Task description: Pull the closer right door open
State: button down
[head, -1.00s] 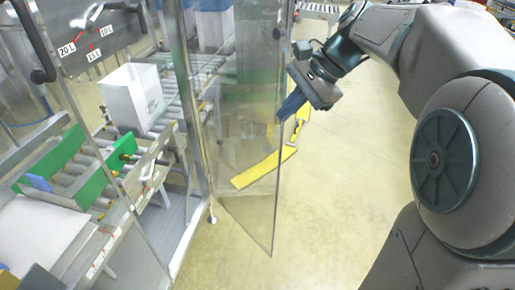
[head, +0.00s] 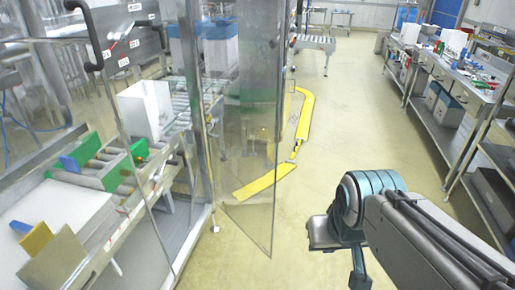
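A clear door panel (head: 245,165) stands swung out from the machine's metal post (head: 199,120), with its free edge facing right over the floor. Another clear panel to its left covers the machine front, near a dark curved handle (head: 92,37). My gripper (head: 338,262) is at the lower right, to the right of the door and apart from it. It is seen from behind and above; its fingers are partly hidden, and whether they are open is unclear. It appears not to touch anything.
Inside the machine are a white box (head: 146,108) and green guides on rollers. A yellow floor barrier (head: 266,183) lies behind the door. Workbenches (head: 445,90) line the right side. The floor between the door and the benches is clear.

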aim_at(274, 44)
jog(key=u, duration=0.45)
jog(key=i, duration=1)
jog(key=u, duration=0.15)
